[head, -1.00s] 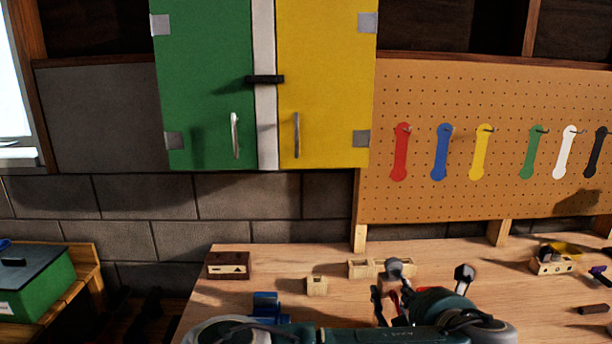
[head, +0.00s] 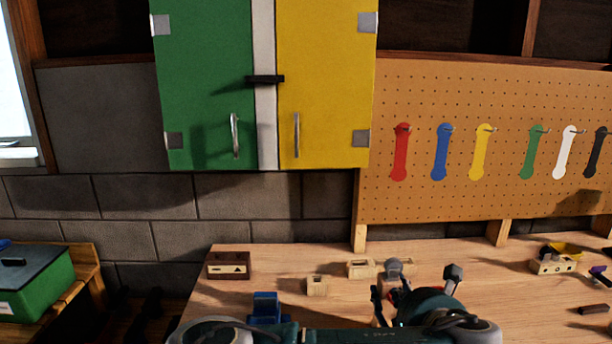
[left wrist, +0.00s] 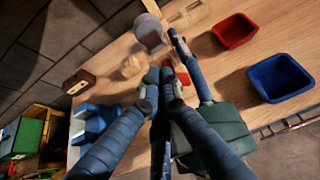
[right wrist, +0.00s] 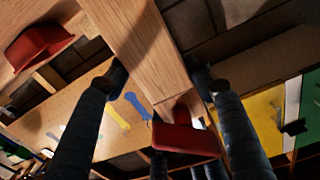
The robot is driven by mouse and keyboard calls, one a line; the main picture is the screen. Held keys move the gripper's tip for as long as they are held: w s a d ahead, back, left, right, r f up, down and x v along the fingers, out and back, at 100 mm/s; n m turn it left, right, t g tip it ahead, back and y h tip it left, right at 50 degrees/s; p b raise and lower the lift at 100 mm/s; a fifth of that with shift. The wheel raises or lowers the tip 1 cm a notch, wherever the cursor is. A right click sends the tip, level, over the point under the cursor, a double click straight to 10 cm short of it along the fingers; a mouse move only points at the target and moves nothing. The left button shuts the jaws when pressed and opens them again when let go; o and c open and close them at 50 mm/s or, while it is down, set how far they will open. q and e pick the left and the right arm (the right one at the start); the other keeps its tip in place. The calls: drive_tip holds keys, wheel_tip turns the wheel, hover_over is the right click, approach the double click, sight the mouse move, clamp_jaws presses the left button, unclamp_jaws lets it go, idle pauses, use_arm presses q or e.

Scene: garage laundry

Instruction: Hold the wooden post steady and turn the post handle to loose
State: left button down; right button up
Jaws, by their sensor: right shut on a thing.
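In the right wrist view the wooden post (right wrist: 140,45) is a long pale beam running between the fingers of my right gripper (right wrist: 160,78), which is shut on it. A red handle (right wrist: 187,140) sits at the post's end. In the head view my right gripper (head: 424,277) is low on the right of centre, and the post is hard to pick out from the bench. In the left wrist view the fingertips of my left gripper (left wrist: 159,76) are close together beside a red part (left wrist: 181,77), likely the handle. Whether they touch or grip it cannot be told.
The wooden bench (head: 330,265) carries a brown box (head: 229,265), small pale blocks (head: 317,286) and a blue fixture (head: 265,306). A red bin (left wrist: 235,30) and a blue bin (left wrist: 281,77) show in the left wrist view. Green and yellow cabinet doors (head: 322,80) hang above.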

use_arm(q)
drive_tip(key=shift+a+f, duration=0.1)
drive_tip(key=shift+a, duration=0.35)
idle(0.5)
